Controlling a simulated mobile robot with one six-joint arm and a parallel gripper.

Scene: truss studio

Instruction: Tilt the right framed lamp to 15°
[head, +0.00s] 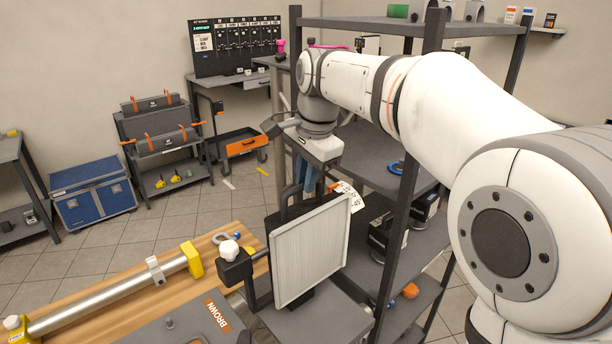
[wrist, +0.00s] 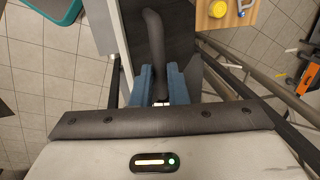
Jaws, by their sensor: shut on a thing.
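A framed lamp (head: 312,250) with a pale ribbed panel and dark frame stands near the middle of the head view. A black bracket with a white-topped knob (head: 230,250) is at its left side. My gripper (head: 308,186) is above the lamp's top edge, its blue fingers pointing down. In the wrist view my gripper (wrist: 157,88) is shut on a dark curved handle (wrist: 153,40), apparently the lamp's. A white marked plate (head: 350,196) shows at the panel's right upper edge; its marks are too small to read. Only one framed lamp is clearly visible.
A dark shelf rack (head: 405,190) stands close on the right of the lamp. A wooden bench (head: 125,270) with a metal tube (head: 110,295) and yellow clamps lies at the left. A blue case (head: 92,193) and a tool cart (head: 163,140) stand farther back. Open tiled floor lies between.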

